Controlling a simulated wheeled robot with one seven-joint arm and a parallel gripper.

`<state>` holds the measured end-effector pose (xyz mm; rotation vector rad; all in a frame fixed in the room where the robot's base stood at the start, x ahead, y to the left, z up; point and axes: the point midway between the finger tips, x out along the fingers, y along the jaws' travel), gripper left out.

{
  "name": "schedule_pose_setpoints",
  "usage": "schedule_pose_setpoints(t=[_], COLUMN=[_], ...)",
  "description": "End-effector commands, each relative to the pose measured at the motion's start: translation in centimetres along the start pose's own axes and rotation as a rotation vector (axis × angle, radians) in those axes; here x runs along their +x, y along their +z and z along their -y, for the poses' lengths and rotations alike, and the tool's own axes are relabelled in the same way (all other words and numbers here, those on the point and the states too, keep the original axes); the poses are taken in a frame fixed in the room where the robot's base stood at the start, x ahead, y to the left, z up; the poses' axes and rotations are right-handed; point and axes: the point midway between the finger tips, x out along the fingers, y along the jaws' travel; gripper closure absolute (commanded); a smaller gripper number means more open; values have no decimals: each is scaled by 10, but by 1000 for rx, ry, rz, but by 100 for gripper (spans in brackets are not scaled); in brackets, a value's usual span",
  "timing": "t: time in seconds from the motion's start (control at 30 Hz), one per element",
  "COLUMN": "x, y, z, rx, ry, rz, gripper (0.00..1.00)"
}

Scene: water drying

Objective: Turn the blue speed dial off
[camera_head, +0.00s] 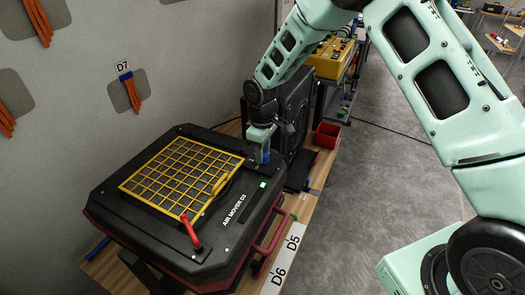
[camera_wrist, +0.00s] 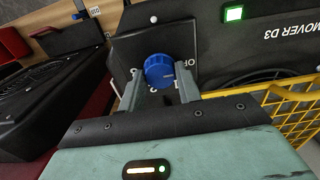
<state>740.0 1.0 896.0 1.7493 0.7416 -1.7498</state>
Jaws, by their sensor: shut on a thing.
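The blue speed dial (camera_wrist: 159,70) sits on a dark plate at the corner of the air mover (camera_head: 237,210), beside its yellow grille. In the wrist view the dial has a pale pointer mark on its right side, and parts of white lettering show around it. My gripper (camera_wrist: 160,88) is shut on the dial, with one finger on each side of it. In the head view my gripper (camera_head: 262,150) reaches down onto the far right corner of the air mover, and only a little blue (camera_head: 264,157) shows there.
A lit green indicator (camera_wrist: 234,13) is on the panel near the dial. A red lever (camera_head: 190,230) stands at the grille's near corner. Another black machine (camera_head: 293,115) stands close behind my gripper. A red bin (camera_head: 327,135) is farther right. The grey floor at right is open.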

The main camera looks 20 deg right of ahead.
Motion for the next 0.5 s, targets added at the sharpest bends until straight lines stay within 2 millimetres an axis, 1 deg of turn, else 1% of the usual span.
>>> schedule_pose_setpoints(t=[0.17, 0.2, 0.23, 0.27, 0.5], x=[0, 0, 0, 0, 0], y=[0, 0, 0, 0, 0], z=[0, 0, 0, 0, 0], rx=[-1, -1, -1, -1, 0], ry=[1, 1, 1, 1, 1], rz=[1, 1, 1, 1, 0], gripper=[89, 55, 47, 45, 45])
